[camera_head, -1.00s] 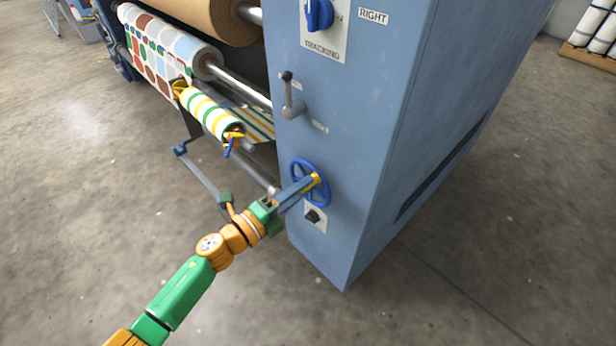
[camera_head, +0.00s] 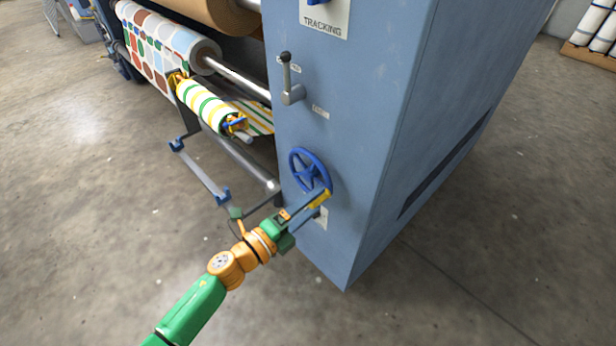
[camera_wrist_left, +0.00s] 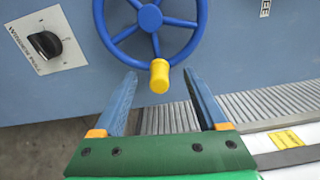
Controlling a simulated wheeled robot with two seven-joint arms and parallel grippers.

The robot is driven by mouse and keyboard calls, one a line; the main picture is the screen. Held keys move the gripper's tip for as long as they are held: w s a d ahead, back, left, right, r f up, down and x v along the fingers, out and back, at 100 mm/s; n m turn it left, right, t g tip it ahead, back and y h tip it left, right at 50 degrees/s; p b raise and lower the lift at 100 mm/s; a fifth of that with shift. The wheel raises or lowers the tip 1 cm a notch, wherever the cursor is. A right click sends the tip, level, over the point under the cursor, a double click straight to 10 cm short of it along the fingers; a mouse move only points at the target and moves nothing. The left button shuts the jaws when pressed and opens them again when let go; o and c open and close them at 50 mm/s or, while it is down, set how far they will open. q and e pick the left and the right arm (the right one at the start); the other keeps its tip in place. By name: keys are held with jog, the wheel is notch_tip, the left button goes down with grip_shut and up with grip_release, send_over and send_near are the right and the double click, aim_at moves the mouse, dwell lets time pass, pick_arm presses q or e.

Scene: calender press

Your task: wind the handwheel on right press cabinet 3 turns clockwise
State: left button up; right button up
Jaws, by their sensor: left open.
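The blue handwheel (camera_head: 310,173) is on the front face of the right press cabinet (camera_head: 365,120). Its yellow handle knob (camera_wrist_left: 159,76) is at the bottom of the rim in the left wrist view and at the lower right of the wheel in the head view. My left gripper (camera_head: 317,199) is at this knob. In the left wrist view its blue fingers (camera_wrist_left: 160,76) are spread, one on each side of the knob, with a gap to each side. The fingers partly hide the knob in the head view. My right gripper is out of view.
A black selector knob (camera_wrist_left: 45,44) on a white plate is beside the wheel, partly behind my gripper in the head view. A grey lever (camera_head: 290,85) juts out above the wheel. A striped roll (camera_head: 208,105) is to the left. The floor in front is clear.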

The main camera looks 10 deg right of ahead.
pick_arm(q)
jog(key=shift+a, duration=0.1)
jog(key=p+v, duration=0.2)
jog(key=v, duration=0.5)
